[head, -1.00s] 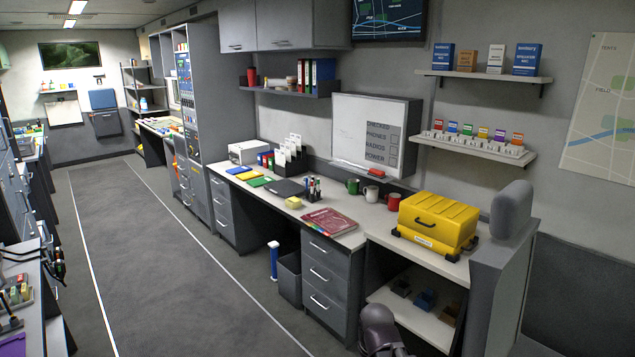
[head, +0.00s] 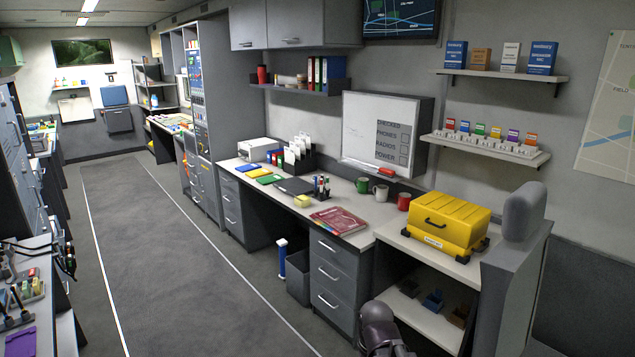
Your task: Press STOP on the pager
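No pager can be made out for certain in the head view, and no STOP button is legible. Several small devices with coloured tops, in red, blue, green, yellow, purple and orange, stand in a row on the lower wall shelf (head: 485,148) at the right. They are too small to identify. A dark rounded part of my own arm shows at the bottom edge, in front of the desk. My gripper's fingers do not show.
The aisle floor (head: 180,260) is clear. A left counter (head: 70,300) holds small items.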

